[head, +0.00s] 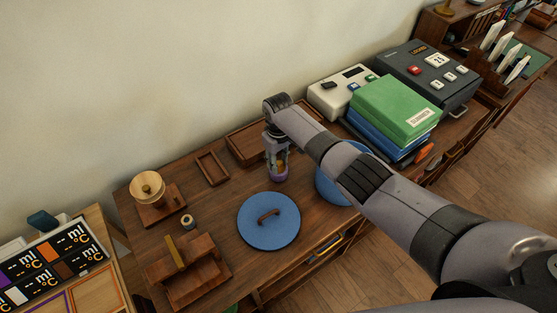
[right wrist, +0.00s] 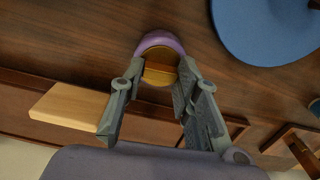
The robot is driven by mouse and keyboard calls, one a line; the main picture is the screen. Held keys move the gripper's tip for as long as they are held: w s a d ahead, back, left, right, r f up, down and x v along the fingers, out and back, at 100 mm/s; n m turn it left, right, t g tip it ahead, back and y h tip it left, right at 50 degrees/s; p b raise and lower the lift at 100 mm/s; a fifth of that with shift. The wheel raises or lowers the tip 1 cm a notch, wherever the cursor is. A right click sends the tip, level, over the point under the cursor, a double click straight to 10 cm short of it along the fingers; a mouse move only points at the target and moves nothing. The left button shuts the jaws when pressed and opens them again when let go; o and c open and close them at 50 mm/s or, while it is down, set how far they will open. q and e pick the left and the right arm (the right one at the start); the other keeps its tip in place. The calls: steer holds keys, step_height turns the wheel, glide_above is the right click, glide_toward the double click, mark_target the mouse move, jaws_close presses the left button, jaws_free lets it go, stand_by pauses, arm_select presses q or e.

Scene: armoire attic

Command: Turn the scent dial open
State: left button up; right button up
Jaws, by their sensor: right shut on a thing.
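A small object with a purple base and amber-gold upper part (head: 279,177) stands on the wooden desk, beyond the blue round lid; I take it to be the scent holder with the dial. My right gripper (head: 276,158) comes down over it from above and is shut on it. In the right wrist view the two fingers (right wrist: 157,80) sit on either side of its gold part, with the purple rim (right wrist: 160,41) showing beyond them. The fingers hide much of it, and I cannot tell how the dial is turned. My left gripper is not in view.
Wooden trays (head: 212,168) stand at the back. Green and blue books (head: 395,108) and two machines fill the right. A wooden stand (head: 186,270) is at front left.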

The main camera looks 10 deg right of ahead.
mark_target(278, 163)
steer(key=o, duration=1.2)
steer(key=shift+c, duration=0.2)
step_height(278, 163, up, 12)
steer(key=shift+c, duration=0.5)
